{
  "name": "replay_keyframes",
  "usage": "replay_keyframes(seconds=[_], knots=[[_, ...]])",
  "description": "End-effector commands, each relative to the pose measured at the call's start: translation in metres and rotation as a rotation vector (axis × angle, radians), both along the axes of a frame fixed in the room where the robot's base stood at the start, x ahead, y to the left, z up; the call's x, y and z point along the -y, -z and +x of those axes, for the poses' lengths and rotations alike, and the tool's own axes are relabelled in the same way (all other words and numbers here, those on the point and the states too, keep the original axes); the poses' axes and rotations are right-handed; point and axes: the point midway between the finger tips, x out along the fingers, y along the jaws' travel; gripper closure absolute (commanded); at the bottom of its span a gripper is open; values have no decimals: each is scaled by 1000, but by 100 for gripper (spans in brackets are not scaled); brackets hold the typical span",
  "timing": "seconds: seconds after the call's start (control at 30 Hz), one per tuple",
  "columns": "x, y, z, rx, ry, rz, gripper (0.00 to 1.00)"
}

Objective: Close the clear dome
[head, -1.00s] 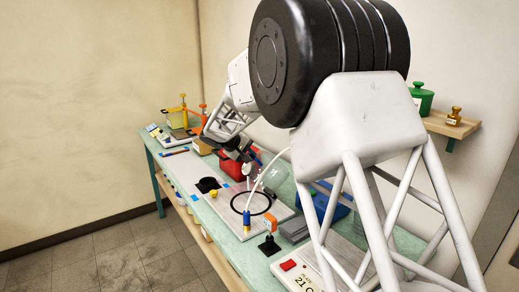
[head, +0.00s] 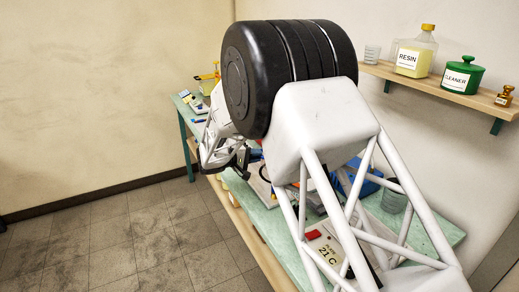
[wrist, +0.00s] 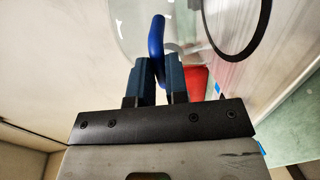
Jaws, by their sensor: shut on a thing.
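My gripper (wrist: 158,72) is shut on the blue handle (wrist: 157,32) of the clear dome (wrist: 126,24) in the wrist view. The dome is see-through and its far part runs out of the top of that view. A black ring (wrist: 238,48) lies on the white board to the right of the handle, and the dome appears apart from it. In the head view my gripper (head: 242,158) is small and over the front part of the bench. My own arm hides the dome and most of the ring there.
A red object (wrist: 197,82) stands close beyond the fingers. A wall shelf (head: 440,88) holds a resin bottle (head: 416,52) and a green cleaner jar (head: 461,76).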

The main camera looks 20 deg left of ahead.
Motion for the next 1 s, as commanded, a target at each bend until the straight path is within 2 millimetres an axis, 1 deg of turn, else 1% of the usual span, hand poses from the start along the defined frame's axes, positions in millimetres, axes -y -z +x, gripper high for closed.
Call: replay_keyframes(seconds=[0.03,0.2,0.57,0.6,0.73,1.0], knots=[[-1,4,-1,-2,1,0,100],[-2,11,-3,-2,1,1,100],[-2,12,-3,-4,3,0,100],[-2,12,-3,-4,3,0,81],[-2,12,-3,-4,2,0,61],[-3,11,-3,-3,1,1,60]])
